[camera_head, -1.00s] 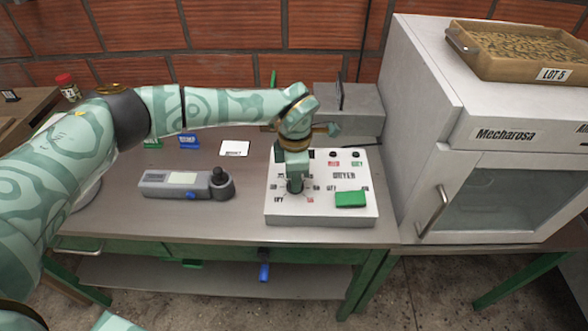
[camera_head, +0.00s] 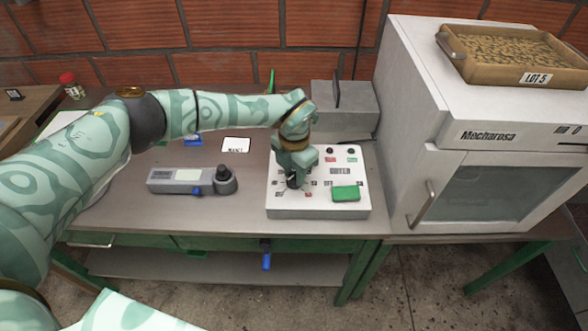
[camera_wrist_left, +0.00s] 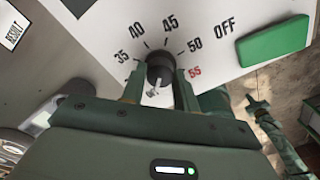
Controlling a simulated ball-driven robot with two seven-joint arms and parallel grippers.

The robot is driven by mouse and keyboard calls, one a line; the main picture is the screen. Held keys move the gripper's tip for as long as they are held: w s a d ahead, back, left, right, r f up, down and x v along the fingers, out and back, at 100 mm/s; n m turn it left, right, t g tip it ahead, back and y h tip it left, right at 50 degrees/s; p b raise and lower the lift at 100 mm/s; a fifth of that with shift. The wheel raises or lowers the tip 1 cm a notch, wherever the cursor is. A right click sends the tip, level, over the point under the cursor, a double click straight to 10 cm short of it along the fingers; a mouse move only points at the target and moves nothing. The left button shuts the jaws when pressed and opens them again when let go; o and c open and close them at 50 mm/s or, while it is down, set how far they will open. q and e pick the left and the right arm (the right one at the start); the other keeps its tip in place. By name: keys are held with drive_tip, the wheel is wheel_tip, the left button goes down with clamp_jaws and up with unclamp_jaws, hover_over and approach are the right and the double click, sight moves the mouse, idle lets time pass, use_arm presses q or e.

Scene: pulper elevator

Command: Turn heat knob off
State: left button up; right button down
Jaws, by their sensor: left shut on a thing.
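The heat knob (camera_wrist_left: 160,70) is a round dark knob on the white dryer panel (camera_head: 280,208). Printed marks 35, 40, 45, 50, a red 55 and OFF surround it in the left wrist view. My left gripper (camera_head: 294,184) points down at the panel's left part and hides most of the knob in the head view. In the left wrist view, my left gripper's fingers (camera_wrist_left: 159,82) are shut on the knob, one on each side. A small pale mark shows low on the knob, but its exact setting is unclear. My right gripper is not in view.
A green block (camera_head: 346,193) sits on the panel, right of the knob. A grey handheld device (camera_head: 180,181) lies to the left on the table. A grey box (camera_head: 345,103) stands behind the panel, and the large white Mecharosa cabinet (camera_head: 405,120) stands close on the right.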

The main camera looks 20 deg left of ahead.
sight(295, 175)
use_arm(q)
drive_tip(key=shift+w+r, duration=0.1)
idle(0.4)
drive_tip(key=o, duration=1)
wheel_tip(295, 175, up, 16)
drive_tip(key=shift+r+p, duration=0.1)
drive_tip(key=shift+p, duration=0.9)
